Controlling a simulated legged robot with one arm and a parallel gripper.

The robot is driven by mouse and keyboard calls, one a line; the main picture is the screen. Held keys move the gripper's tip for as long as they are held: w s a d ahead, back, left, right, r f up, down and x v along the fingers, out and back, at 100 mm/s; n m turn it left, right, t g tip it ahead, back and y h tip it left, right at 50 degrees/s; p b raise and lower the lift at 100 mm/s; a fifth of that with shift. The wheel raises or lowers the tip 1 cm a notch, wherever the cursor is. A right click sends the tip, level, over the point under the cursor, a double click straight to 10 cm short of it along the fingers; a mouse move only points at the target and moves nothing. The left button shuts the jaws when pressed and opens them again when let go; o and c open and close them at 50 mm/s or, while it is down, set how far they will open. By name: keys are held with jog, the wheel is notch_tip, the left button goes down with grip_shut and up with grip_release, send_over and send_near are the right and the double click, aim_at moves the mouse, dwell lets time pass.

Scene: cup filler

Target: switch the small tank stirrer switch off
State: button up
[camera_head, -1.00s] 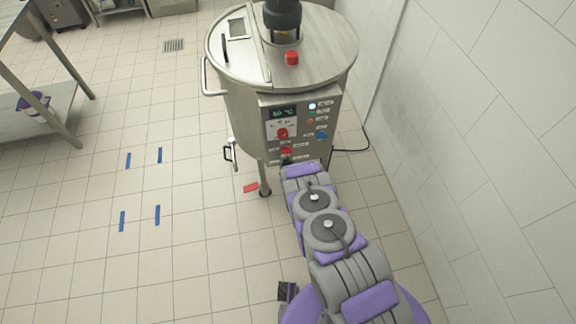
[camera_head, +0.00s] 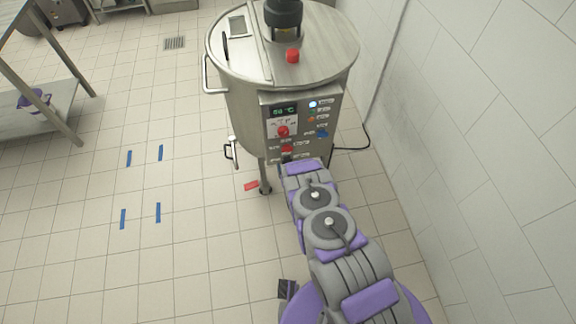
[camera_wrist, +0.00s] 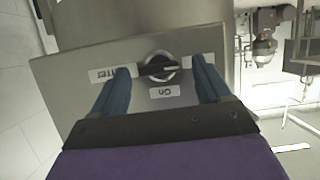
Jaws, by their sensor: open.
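The small tank (camera_head: 250,110) is a steel round vessel with a control panel (camera_head: 273,112) on its front. In the wrist view a black rotary switch (camera_wrist: 158,66) sits on the grey panel (camera_wrist: 85,62). A label reading "On" and a partly hidden label ending in "rer" are beside it; both appear upside down. My gripper (camera_wrist: 163,80) is open, with one blue finger on each side of the switch. I cannot tell whether the fingers touch it.
A white tiled wall (camera_head: 480,150) stands close on the right. A steel table (camera_head: 55,105) is at the left. The tiled floor between is clear.

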jog(key=p+v, duration=0.3)
jog(key=v, duration=1.3)
jog(key=shift+s+p, duration=0.3)
jog(key=shift+w, duration=0.1)
jog(key=w+r+m+g+h, duration=0.1)
jog(key=w+r+g, duration=0.25)
jog(key=r, duration=0.65)
jog(key=w+r+g+h, duration=0.15)
jog(key=w+r, duration=0.25)
jog(key=r, duration=0.6)
jog(key=s+d+r+g, duration=0.2)
jog(key=s+d+r, duration=0.2)
jog(key=r, duration=0.5)
jog(key=s+d+r+m+g, duration=0.15)
jog(key=s+d+r, duration=0.25)
jog(key=s+r, duration=0.45)
jog(key=s+d+r+g, duration=0.3)
jog(key=s+r, duration=0.5)
jog(key=s, duration=0.1)
jog(key=s+d+r+g, duration=0.1)
jog(key=s+r, duration=0.2)
jog(key=s, duration=0.7)
jog(key=s+d+r+g+h, duration=0.1)
jog(key=s+r, duration=0.3)
jog(key=s, duration=0.6)
jog(key=shift+d+r+m+g, duration=0.2)
jog(key=shift+d+m+g, duration=0.25)
jog(key=shift+d+g, duration=0.3)
